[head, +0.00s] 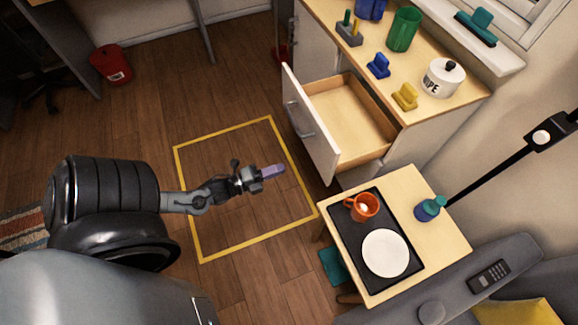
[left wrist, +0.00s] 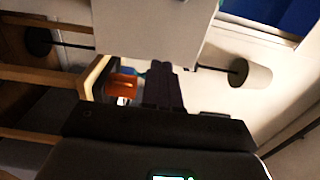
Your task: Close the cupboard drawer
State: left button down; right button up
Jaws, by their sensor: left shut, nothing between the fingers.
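The cupboard drawer (head: 345,115) is pulled well out of the white cupboard (head: 440,125) and looks empty. Its white front (head: 312,143) faces left and carries a grey handle (head: 300,118). My left gripper (head: 279,170) is shut and empty, to the left of and apart from the drawer front in the head view. In the left wrist view the shut fingers (left wrist: 167,75) point at the lower edge of a pale panel (left wrist: 150,30), which looks like the drawer front. My right gripper is not in view.
A small wooden table (head: 440,250) with a black tray, orange mug (head: 366,209) and white plate (head: 386,253) stands just below the drawer. Several items, including a green cup (head: 403,30), stand on the cupboard top. The floor inside the yellow outline (head: 221,133) is clear.

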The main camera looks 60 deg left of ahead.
aim_at(323, 153)
pick_arm(q)
jog(key=w+b, duration=0.1)
jog(key=w, duration=0.3)
jog(key=w+b, duration=0.1)
jog(key=w, duration=0.3)
jog(key=w+d+b, duration=0.1)
jog(key=w, duration=0.3)
jog(key=shift+b, duration=0.4)
jog(key=shift+w, duration=0.55)
